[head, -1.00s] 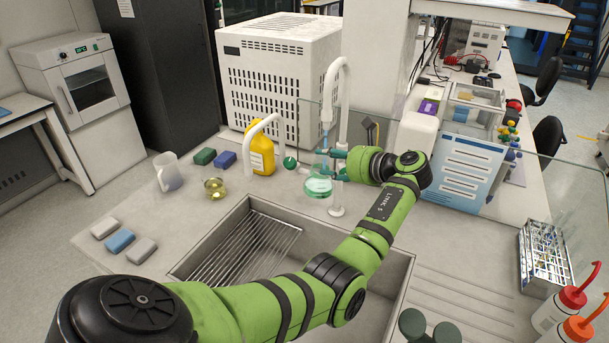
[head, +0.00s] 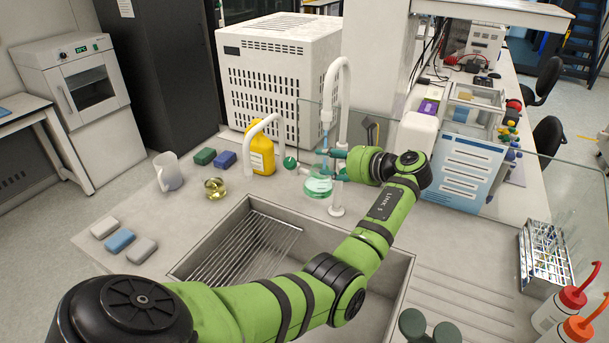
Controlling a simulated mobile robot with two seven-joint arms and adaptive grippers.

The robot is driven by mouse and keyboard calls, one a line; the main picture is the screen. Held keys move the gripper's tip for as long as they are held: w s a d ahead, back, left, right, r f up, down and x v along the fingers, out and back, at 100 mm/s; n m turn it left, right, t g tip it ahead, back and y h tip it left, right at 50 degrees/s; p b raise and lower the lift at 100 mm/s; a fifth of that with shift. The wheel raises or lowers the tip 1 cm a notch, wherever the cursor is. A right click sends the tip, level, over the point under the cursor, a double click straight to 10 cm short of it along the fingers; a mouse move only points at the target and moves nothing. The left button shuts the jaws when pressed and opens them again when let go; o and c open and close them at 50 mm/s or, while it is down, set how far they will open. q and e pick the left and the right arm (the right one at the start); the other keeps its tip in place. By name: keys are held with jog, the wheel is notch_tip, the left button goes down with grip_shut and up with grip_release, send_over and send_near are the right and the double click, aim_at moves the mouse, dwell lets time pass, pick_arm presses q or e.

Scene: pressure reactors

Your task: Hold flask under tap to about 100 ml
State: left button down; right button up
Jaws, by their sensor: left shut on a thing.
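The flask (head: 318,187) is clear glass with greenish liquid in its lower part. It is upright under the nozzle of the tall white tap (head: 345,95) behind the sink. My left gripper (head: 336,163) is shut on the flask near its neck, reaching it from the right. A pale blue stream seems to run between the nozzle and the flask. The volume marks are too small to read. My right gripper is not in view.
The sink (head: 245,225) lies in front of the tap. A test tube rack (head: 545,260) and wash bottles (head: 565,310) stand at the right.

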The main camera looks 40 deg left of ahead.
aim_at(325, 166)
pick_arm(q)
jog(key=shift+s+r+p, duration=0.1)
jog(key=shift+s+p, duration=0.15)
jog(key=shift+p, duration=0.05)
jog(key=shift+s+d+p, duration=0.15)
jog(key=shift+s+p, duration=0.2)
jog(key=shift+s, duration=0.3)
jog(key=shift+s+d+p, duration=0.15)
jog(key=shift+s+p, duration=0.2)
jog(key=shift+s, duration=0.25)
jog(key=s+d, duration=0.1)
jog(key=s, duration=0.5)
jog(key=shift+s, duration=0.3)
